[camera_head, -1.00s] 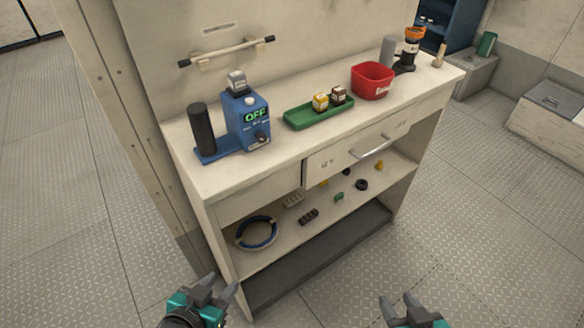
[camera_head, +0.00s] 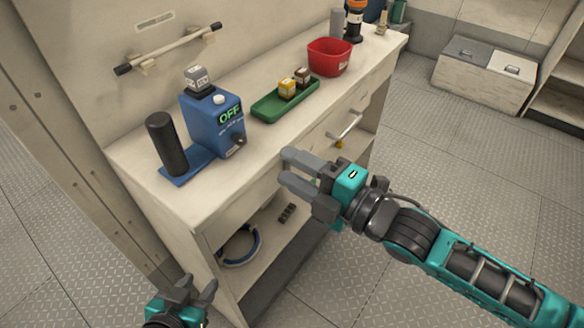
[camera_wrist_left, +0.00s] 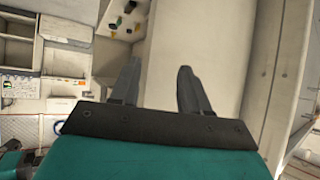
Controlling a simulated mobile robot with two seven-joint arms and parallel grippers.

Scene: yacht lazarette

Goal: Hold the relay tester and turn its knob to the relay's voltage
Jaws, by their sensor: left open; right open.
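The blue relay tester (camera_head: 212,125) stands on the left part of the counter, its display reading OFF. Its dark knob (camera_head: 237,141) is low on the front face. A black upright handle (camera_head: 167,143) stands on the tester's base plate at its left. A relay (camera_head: 197,77) with a pale, marked top sits in the socket on top. My right gripper (camera_head: 286,170) is open and empty in front of the counter's front edge, to the right of the tester. My left gripper (camera_head: 198,287) is open and empty, low by the cabinet's left front corner.
A green tray (camera_head: 262,112) holds a yellow relay (camera_head: 287,88) and a brown relay (camera_head: 302,77). A red bin (camera_head: 330,57) stands beyond it. A wall rail (camera_head: 170,48) is behind the tester. A drawer handle (camera_head: 346,128) juts from the front. A blue-black ring (camera_head: 240,245) lies on the shelf below.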

